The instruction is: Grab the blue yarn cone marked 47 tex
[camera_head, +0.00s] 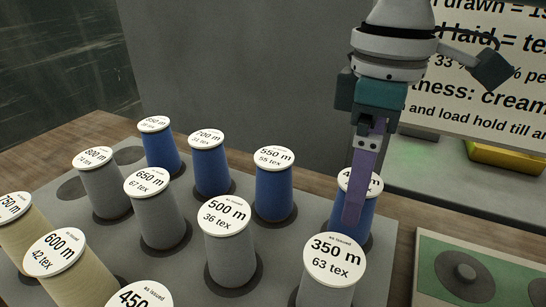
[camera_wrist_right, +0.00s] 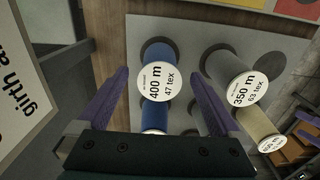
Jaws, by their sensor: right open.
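The blue yarn cone marked 400 m, 47 tex (camera_wrist_right: 158,53) stands upright in the rack, its white top label readable in the right wrist view. In the head view this cone (camera_head: 368,211) is partly hidden behind my right gripper. My right gripper (camera_head: 352,218) reaches down at it from above, open. In the right wrist view the purple fingers of the gripper (camera_wrist_right: 158,74) lie to either side of the cone, with gaps between; they do not appear to touch it. My left gripper is not in view.
The grey rack (camera_head: 190,265) holds several cones. A grey 350 m, 63 tex cone (camera_head: 330,270) stands close in front, and a blue 550 m, 55 tex cone (camera_head: 274,190) to the left. A green panel (camera_head: 505,285) lies right of the rack. A sign (camera_head: 490,75) stands behind.

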